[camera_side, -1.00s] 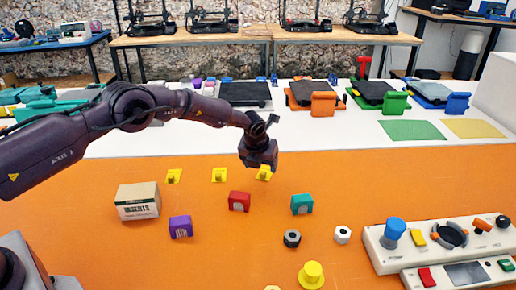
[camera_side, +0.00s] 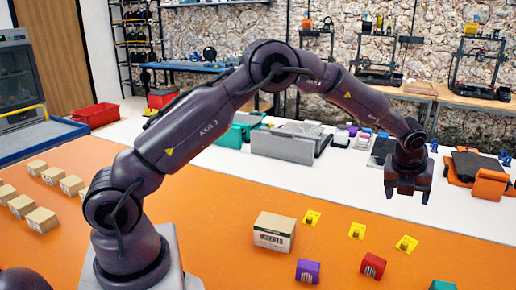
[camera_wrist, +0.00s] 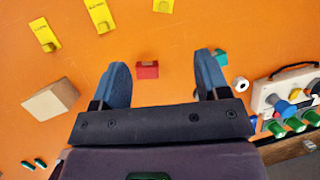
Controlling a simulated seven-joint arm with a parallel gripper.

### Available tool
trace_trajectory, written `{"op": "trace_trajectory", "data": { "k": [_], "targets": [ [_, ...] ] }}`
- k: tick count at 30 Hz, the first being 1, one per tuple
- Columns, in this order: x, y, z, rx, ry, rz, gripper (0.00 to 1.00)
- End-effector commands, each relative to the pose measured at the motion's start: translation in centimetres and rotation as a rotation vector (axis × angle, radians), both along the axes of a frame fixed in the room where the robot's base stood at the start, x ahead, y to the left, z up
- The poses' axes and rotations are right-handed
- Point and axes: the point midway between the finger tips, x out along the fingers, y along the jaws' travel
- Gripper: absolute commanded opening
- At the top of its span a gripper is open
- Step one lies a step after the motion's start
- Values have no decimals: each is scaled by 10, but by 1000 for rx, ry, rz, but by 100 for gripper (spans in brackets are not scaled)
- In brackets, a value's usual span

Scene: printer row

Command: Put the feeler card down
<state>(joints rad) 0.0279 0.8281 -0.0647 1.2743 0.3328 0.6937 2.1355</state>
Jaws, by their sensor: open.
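Three yellow cards with raised tabs, which look like feeler cards, lie apart in a row on the orange mat: left (camera_side: 312,217), middle (camera_side: 357,230) and right (camera_side: 407,243). The wrist view also shows the left card (camera_wrist: 43,35), the middle card (camera_wrist: 97,15) and the right card (camera_wrist: 163,5), partly cut by the top edge. My gripper (camera_side: 408,196) is open and empty. It appears above the right card in the side view, with a clear gap. In the wrist view, nothing is held between the blue fingers of my gripper (camera_wrist: 162,62).
A cardboard box (camera_side: 274,232), a purple block (camera_side: 308,271) and a red block (camera_side: 373,265) stand near the cards. A teal block (camera_wrist: 221,57), a white nut (camera_wrist: 241,84) and a control panel (camera_wrist: 290,95) are at right. Bare orange mat surrounds the cards.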

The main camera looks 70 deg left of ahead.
Motion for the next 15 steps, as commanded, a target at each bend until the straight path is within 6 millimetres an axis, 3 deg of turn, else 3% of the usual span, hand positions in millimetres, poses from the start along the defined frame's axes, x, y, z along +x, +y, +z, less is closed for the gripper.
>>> {"op": "trace_trajectory", "data": {
  "k": [1, 6, 12, 15],
  "targets": [
    [-14, 2, 31, -45, -29, 106, 69],
    [-74, 7, 107, -236, -107, 527, 69],
    [-164, 12, 166, -478, -184, 1022, 69],
    [-212, 14, 182, -604, -213, 1268, 69]
  ]
}}
